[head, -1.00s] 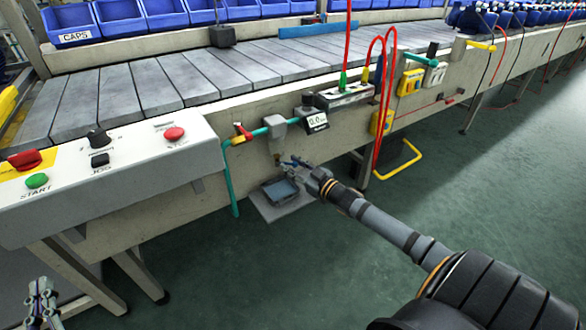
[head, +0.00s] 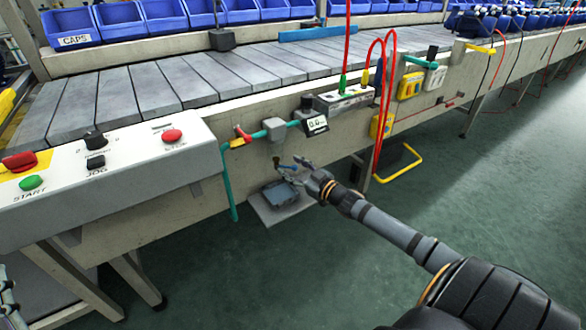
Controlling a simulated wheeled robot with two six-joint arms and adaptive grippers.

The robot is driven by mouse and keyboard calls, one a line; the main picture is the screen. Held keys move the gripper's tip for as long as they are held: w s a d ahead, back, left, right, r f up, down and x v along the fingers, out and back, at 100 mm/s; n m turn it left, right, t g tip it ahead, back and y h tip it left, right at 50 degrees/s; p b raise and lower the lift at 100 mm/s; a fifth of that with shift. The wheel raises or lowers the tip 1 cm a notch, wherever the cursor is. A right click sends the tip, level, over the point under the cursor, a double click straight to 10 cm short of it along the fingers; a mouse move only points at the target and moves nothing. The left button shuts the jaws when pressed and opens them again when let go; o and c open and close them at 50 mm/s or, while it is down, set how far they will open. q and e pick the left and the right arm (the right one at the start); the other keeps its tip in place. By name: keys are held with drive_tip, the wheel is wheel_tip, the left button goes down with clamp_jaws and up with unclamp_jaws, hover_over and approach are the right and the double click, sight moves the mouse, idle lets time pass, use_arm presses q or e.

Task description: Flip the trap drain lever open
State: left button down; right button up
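The trap drain (head: 277,161) is a small dark and brass fitting below the grey trap box (head: 278,128) on the conveyor's front side. A small blue lever (head: 288,168) sticks out from it to the right. My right gripper (head: 295,170) is at the lever's right end, with its fingers apart. I cannot tell whether they touch the lever. Part of my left gripper (head: 8,300) shows at the lower left edge, mostly cut off by the frame.
A blue-grey tray (head: 280,194) sits on a low shelf below the drain. Green pipe (head: 229,190), a small display (head: 316,124) and red hoses (head: 386,90) surround the spot. The control panel (head: 120,160) is at left. Open green floor lies at right.

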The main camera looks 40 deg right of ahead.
drive_tip(key=m+h+p, duration=0.1)
drive_tip(key=p, duration=0.4)
drive_tip(key=a+r+h+p, duration=0.1)
drive_tip(key=p, duration=0.5)
drive_tip(key=shift+s+r+m+h, duration=0.1)
drive_tip(key=shift+s+m+h, duration=0.25)
drive_tip(key=shift+m+h, duration=0.05)
drive_tip(key=s+p, duration=0.5)
drive_tip(key=s, duration=0.5)
drive_tip(key=s+f+m+g+h+p, duration=0.1)
drive_tip(key=s+f+g+p, duration=0.2)
drive_tip(key=s+f, duration=0.4)
drive_tip(key=s+f+g+h+p, duration=0.1)
drive_tip(key=s+f+g+p, duration=0.3)
drive_tip(key=f, duration=1)
drive_tip(key=s+g, duration=0.2)
drive_tip(key=s, duration=0.2)
drive_tip(key=shift+a+f+m, duration=0.2)
drive_tip(key=shift+a+m, duration=0.05)
drive_tip(key=shift+m, duration=0.15)
